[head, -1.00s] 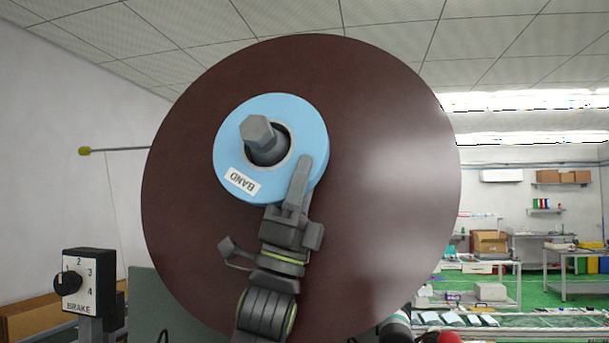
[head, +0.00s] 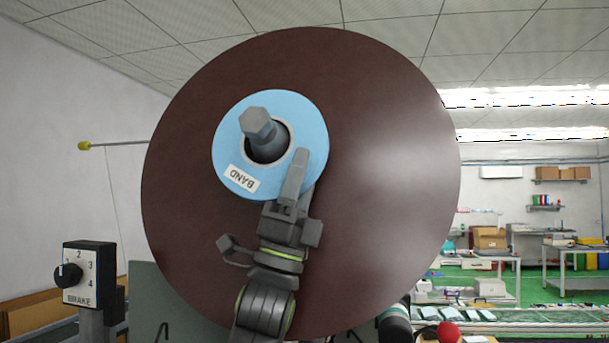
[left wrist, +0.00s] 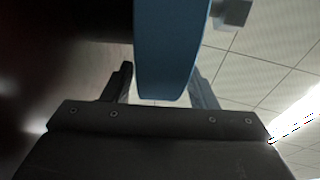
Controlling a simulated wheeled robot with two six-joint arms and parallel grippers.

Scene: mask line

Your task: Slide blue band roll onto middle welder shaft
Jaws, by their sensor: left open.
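The blue band roll (head: 233,140), with a white BAND label on its face, sits around the grey middle welder shaft (head: 270,145). The shaft's hex tip sticks out through the roll's core toward me. A large dark brown disc (head: 390,190) stands behind the roll. My left gripper (head: 304,168) is open, with one finger in front of the roll's lower right rim and the other behind it. In the left wrist view the roll's edge (left wrist: 167,55) lies between the two spread fingers (left wrist: 162,88). My right gripper is not in view.
A BRAKE box (head: 88,272) with a numbered knob stands at lower left. A thin rod with a yellow tip (head: 84,145) sticks out left of the disc. A red round thing (head: 448,332) is at lower right. Shelves and tables stand far behind on the right.

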